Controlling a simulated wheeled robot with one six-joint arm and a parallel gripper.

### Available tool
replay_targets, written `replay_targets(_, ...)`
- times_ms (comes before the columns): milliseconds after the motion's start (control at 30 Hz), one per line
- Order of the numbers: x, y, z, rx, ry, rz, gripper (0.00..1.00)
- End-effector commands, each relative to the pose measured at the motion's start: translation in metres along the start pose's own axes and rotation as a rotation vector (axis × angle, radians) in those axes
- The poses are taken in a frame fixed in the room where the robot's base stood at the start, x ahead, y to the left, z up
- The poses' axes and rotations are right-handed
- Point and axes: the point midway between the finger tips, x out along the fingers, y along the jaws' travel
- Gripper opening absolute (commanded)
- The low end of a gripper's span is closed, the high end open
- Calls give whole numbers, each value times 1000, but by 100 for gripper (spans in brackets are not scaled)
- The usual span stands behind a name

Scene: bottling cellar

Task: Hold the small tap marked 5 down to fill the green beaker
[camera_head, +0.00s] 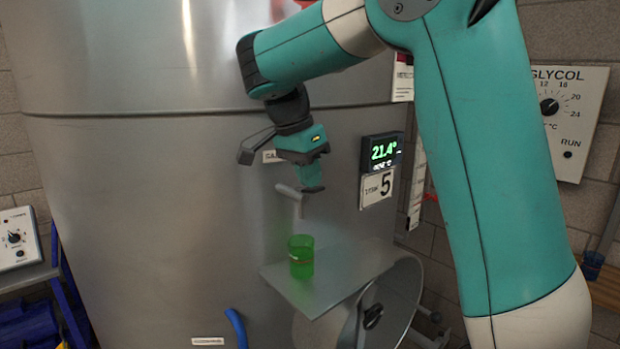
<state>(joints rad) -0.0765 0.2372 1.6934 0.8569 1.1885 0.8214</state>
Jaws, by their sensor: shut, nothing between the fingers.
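The small tap (289,193) is a grey spout sticking out of the steel tank. A plate with a large 5 (377,188) is to its right, under a lit display. The green beaker (301,258) stands upright on a metal shelf, below the tap's outlet. I cannot make out liquid in it. My gripper (313,188) points down, shut and empty, with its tips at the tap's outer end. I cannot tell whether they touch it. The gripper hides part of the tap's top.
The metal shelf (345,272) has bare room right of the beaker. Below it is a round hatch (400,300). A blue handle (236,327) juts from the tank at lower left. The display (382,150) reads 21.4. A GLYCOL panel (565,115) hangs on the right wall.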

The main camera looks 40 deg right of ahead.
Motion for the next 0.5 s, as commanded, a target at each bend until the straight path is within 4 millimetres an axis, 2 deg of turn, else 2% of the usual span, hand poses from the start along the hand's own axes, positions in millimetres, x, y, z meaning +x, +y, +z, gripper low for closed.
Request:
replay_targets(233,2,0,0,2,0,-5,0)
replay_targets(500,15,3,5,30,-3,-107,0)
